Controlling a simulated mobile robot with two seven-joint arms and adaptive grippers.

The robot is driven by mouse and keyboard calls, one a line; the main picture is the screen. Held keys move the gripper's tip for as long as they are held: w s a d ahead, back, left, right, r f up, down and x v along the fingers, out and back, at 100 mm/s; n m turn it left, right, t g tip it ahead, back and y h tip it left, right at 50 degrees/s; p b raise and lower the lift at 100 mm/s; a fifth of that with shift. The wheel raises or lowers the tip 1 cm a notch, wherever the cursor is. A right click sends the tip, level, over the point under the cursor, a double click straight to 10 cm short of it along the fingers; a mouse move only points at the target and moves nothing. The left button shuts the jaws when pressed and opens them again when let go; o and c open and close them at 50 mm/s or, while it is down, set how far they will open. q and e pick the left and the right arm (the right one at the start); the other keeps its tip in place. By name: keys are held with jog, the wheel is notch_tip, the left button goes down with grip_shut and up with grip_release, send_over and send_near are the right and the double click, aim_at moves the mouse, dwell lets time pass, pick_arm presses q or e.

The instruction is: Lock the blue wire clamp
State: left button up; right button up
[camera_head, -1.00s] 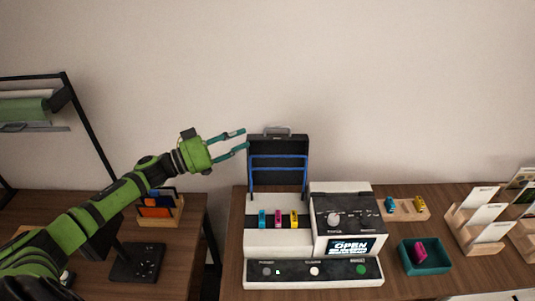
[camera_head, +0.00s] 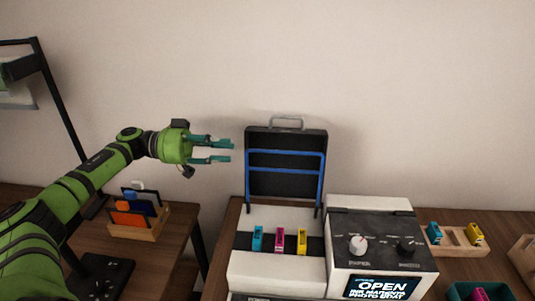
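The blue wire clamp (camera_head: 285,152) is a blue wire frame standing upright against the raised black lid (camera_head: 286,187) of the white machine (camera_head: 275,273). Its legs reach down toward the machine's bed. My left gripper (camera_head: 231,150) is at the left of the lid, at about the height of the clamp's top bar, apart from it. Its two teal fingers are spread with nothing between them. Cyan (camera_head: 257,238), magenta (camera_head: 279,240) and yellow (camera_head: 302,241) cartridges stand in a row on the bed. My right gripper is not seen.
A control box with dials (camera_head: 381,241) and a display reading OPEN (camera_head: 378,286) forms the machine's right side. A wooden tray (camera_head: 453,239) with cyan and yellow pieces and a teal bin (camera_head: 456,292) lie further right. A card holder (camera_head: 141,225) stands on the left table.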

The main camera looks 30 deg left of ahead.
aim_at(266, 151)
pick_arm(q)
jog(key=p+x, duration=0.3)
jog(key=x, duration=0.6)
jog(key=shift+w+d+r, duration=0.1)
jog(key=shift+d+r, duration=0.05)
jog(key=shift+d, duration=0.05)
jog(key=shift+w+d, duration=0.2)
jog(key=shift+d, duration=0.25)
grip_shut()
